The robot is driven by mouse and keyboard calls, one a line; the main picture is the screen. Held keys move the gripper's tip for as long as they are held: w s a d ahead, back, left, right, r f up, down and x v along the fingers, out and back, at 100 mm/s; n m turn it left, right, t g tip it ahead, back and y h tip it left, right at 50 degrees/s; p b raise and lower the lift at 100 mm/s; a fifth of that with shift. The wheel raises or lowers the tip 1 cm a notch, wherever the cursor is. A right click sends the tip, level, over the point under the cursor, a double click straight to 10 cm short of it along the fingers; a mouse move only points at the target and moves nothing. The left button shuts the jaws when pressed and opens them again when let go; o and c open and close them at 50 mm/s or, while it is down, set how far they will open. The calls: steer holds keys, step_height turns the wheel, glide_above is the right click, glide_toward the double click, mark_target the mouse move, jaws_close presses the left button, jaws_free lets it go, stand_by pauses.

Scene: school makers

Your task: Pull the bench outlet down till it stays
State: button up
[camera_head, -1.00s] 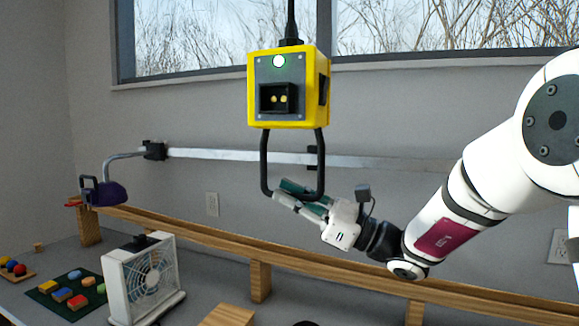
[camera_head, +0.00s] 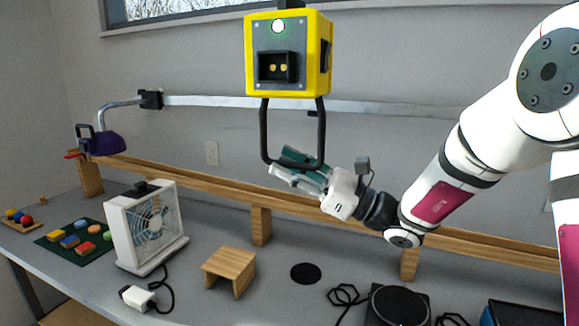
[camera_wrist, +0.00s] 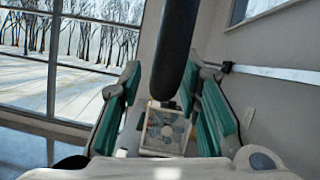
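The bench outlet is a yellow box (camera_head: 325,60) with a grey face, a dark socket and a lit green light, hanging from above. A black U-shaped handle (camera_head: 265,130) hangs beneath it. My gripper (camera_head: 282,166) is at the handle's bottom bar, coming from the lower right. Its teal-padded fingers are spread, one above and one below the bar in the head view. In the wrist view, the black handle (camera_wrist: 175,50) runs down between the spread fingers (camera_wrist: 165,85). Gaps show beside it; contact with either pad cannot be told.
Below are a white fan (camera_head: 150,228), a wooden stand (camera_head: 230,268), a green mat (camera_head: 95,250) with colored blocks, and a black disc (camera_head: 306,273) on the grey bench. A wooden rail (camera_head: 200,186) runs along the back. A purple clamp-like tool (camera_head: 105,144) is at left.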

steer(key=shift+d, duration=0.1)
steer(key=v, duration=1.2)
steer(key=s+a+f+n+g+h+p, duration=0.1)
steer(key=s+a+n+g+h, duration=0.3)
steer(key=s, duration=0.6)
steer(key=s+a+f+n+g+h+p, duration=0.1)
steer(key=s+a+n+g+h, duration=0.35)
steer(key=s, duration=0.55)
steer(key=s+d+f+n+t+h+p, duration=0.1)
steer(key=s+d+f+n+t+h, duration=0.15)
steer(key=s+d+n+h, duration=0.5)
steer(key=s+d+r+n+t+h+p, duration=0.1)
steer(key=d+t+h, duration=0.3)
steer(key=d, duration=0.7)
steer(key=shift+s+r+n+h, duration=0.4)
steer(key=shift+s+n+h, duration=0.1)
steer(key=shift+n+h, duration=0.3)
